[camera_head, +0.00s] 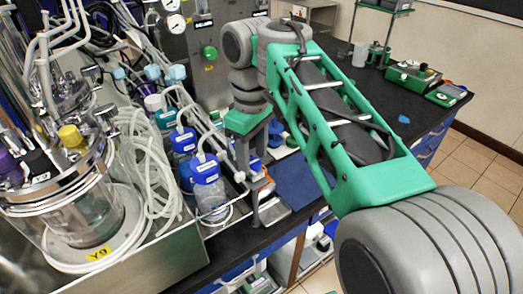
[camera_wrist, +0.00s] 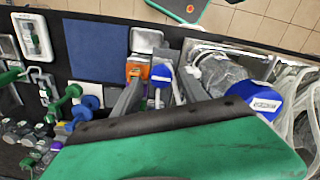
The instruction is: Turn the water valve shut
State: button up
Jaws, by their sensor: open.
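My gripper (camera_head: 252,172) points down at the bench edge beside the blue-capped bottles. In the wrist view my gripper (camera_wrist: 159,82) is open, its two grey fingers spread. A small blue-topped fitting (camera_wrist: 162,73) shows between the fingers, with an orange fitting (camera_wrist: 137,69) just left of it. I cannot tell whether the fingers touch either one. No label marks the water valve, so I cannot tell for sure which part it is. A green knob (camera_head: 210,52) sits on the steel panel at the back. The green gripper body hides the lower part of the wrist view.
Blue-capped bottles (camera_head: 206,168) and coiled clear tubing (camera_head: 150,160) crowd the left. A glass bioreactor (camera_head: 80,205) stands further left. Green taps (camera_wrist: 70,97) and a blue knob (camera_wrist: 90,102) lie left in the wrist view. A blue mat (camera_wrist: 97,50) is clear.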

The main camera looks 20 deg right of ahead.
aim_at(254, 161)
notch_tip(254, 161, up, 8)
jog(key=p, duration=0.7)
jog(key=shift+f, duration=0.1)
